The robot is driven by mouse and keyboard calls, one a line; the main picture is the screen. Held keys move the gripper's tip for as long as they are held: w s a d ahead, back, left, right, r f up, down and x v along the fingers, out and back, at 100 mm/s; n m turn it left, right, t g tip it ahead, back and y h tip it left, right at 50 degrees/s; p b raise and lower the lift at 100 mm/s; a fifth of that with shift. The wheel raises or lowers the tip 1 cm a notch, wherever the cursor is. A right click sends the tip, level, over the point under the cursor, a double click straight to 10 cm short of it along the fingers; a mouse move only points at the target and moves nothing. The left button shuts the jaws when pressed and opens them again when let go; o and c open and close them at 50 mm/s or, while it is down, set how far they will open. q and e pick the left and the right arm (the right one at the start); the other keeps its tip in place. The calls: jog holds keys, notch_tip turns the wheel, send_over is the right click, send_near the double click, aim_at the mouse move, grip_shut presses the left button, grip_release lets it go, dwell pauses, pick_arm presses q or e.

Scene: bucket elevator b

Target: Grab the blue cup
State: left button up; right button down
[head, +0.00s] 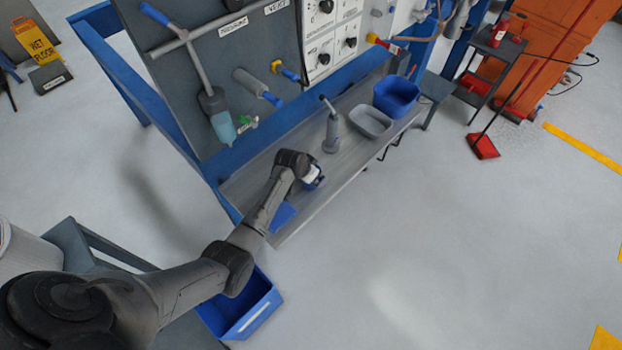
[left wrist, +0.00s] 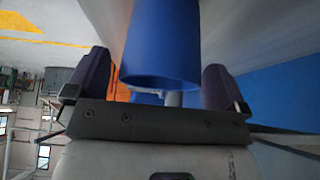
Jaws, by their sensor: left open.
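The blue cup (left wrist: 163,45) shows large in the left wrist view, between the two dark fingers of my left gripper (left wrist: 156,70). The fingers stand apart on either side of it, with a gap visible at each side. In the head view my left gripper (head: 314,176) is low over the grey metal shelf (head: 335,185). The wrist and hand hide most of what is at the fingers there, so the cup is not clear in that view. My right gripper is not in view.
On the shelf stand a grey bottle-like tool (head: 331,132), a grey tub (head: 371,120) and a blue bin (head: 397,96). A flat blue piece (head: 283,216) lies near the forearm. The upright panel (head: 222,75) with hanging tools rises behind. Another blue bin (head: 245,308) sits below the arm.

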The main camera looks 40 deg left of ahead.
pick_arm(q)
jog(key=shift+c, duration=0.3)
jog(key=c, duration=0.9)
jog(key=shift+o, duration=0.2)
